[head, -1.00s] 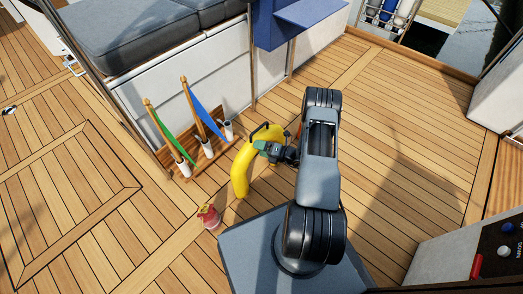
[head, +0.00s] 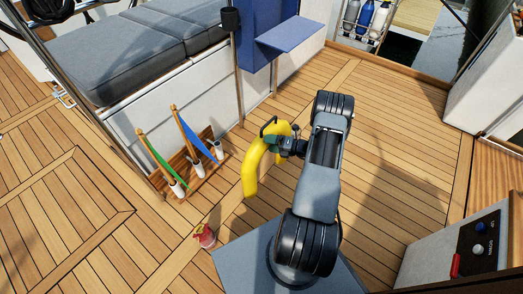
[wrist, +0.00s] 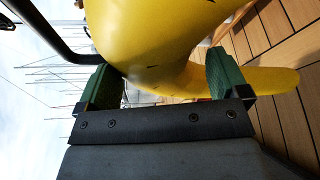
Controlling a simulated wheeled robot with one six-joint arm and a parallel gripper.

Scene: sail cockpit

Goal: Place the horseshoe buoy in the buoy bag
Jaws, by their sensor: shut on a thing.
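The yellow horseshoe buoy (head: 252,172) hangs from my gripper (head: 283,143), one curved end pointing down above the teak floor. My gripper is shut on it near its upper end, by a dark handle or bracket. In the wrist view the yellow buoy (wrist: 160,35) fills the space between the two green finger pads of my gripper (wrist: 160,82). A blue bag-like holder (head: 256,45), probably the buoy bag, is at the rail beside the bench, with a flat flap sticking out to the right. Its inside cannot be seen.
A wooden rack (head: 198,178) with a green and a blue flag stands left of the buoy. A small red object (head: 204,236) lies on the floor. A cushioned bench (head: 130,55) is behind. A switch panel (head: 483,245) is at right. The floor beyond my arm is clear.

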